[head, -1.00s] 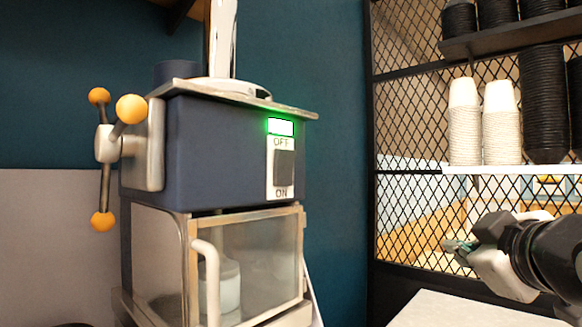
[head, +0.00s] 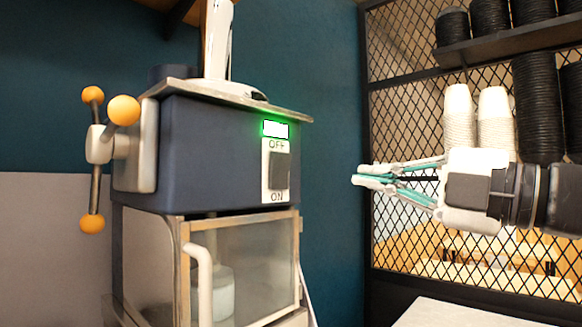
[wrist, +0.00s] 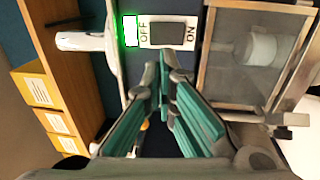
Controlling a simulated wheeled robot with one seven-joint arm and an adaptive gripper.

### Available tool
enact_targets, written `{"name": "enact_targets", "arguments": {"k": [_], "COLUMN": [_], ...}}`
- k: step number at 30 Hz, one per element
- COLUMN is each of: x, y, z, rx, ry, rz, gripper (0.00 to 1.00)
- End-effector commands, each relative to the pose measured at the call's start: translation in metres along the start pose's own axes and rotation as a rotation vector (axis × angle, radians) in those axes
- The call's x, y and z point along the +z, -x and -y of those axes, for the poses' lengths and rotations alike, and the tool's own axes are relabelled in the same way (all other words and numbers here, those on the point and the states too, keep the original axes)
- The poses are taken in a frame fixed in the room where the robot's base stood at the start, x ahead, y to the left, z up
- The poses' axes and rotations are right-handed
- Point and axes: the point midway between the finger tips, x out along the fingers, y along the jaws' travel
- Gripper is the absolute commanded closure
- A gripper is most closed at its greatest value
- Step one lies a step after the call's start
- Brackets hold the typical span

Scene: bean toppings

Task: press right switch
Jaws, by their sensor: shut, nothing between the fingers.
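The blue machine (head: 205,150) stands at the left in the head view. Its switch (head: 279,171) is a dark rocker on a white plate, with OFF above and ON below. A green-lit indicator (head: 275,129) glows above the plate. My gripper (head: 360,175) is shut and empty, to the right of the switch and apart from it, pointing left at about the same height. In the wrist view, turned sideways, the switch (wrist: 166,34) shows just beyond my gripper's fingertips (wrist: 165,62).
The machine's lower glass-fronted compartment (head: 245,265) has a white handle and a container inside. A lever with orange knobs (head: 123,110) sticks out at the left. A black mesh rack (head: 420,240) with stacked cups stands behind my arm. The space between gripper and machine is clear.

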Motion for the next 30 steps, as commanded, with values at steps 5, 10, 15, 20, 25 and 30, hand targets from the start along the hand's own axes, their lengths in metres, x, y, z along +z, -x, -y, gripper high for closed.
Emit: {"name": "enact_targets", "arguments": {"k": [5, 10, 15, 20, 25, 30], "x": [0.000, 0.000, 0.000, 0.000, 0.000, 0.000], "y": [0.000, -0.003, -0.022, -0.053, -0.086, -0.115], "z": [0.000, 0.000, 0.001, 0.001, 0.000, 0.000], "rx": [0.000, 0.000, -0.001, -0.002, -0.001, 0.000], "ry": [0.000, -0.001, -0.002, -0.003, -0.002, -0.002], "rz": [0.000, 0.001, -0.001, -0.001, 0.000, 0.000], "gripper": [1.00, 1.00, 1.00, 1.00, 1.00, 1.00]}}
